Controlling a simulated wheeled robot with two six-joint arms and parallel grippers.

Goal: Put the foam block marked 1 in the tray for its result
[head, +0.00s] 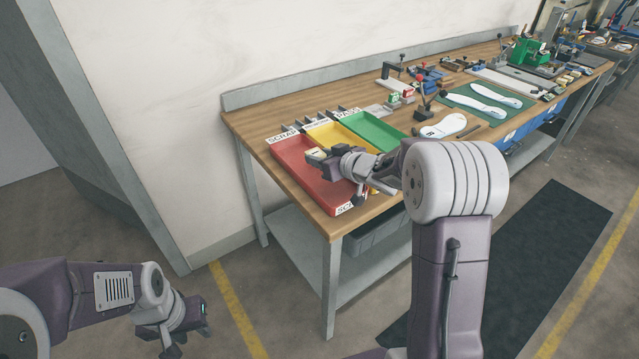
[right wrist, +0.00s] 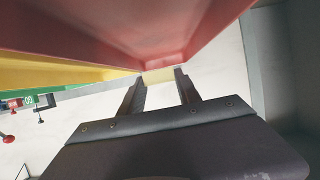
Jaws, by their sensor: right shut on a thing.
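My right gripper (head: 316,156) is over the red tray (head: 337,195), shut on a small cream foam block (head: 319,151). The block also shows between the fingertips in the right wrist view (right wrist: 158,76), with the red tray's surface close by. No number can be read on it. The red tray is labelled SCRAP. A yellow tray (head: 328,133) and a green tray (head: 376,131) labelled PASS stand beside it; the yellow tray's label is not readable. My left gripper (head: 192,313) hangs low over the floor, away from the bench; its fingers are not clear.
The wooden bench (head: 250,115) runs back to the right. Clamps and fixtures stand farther along. A grey bin (head: 365,236) sits below the bench.

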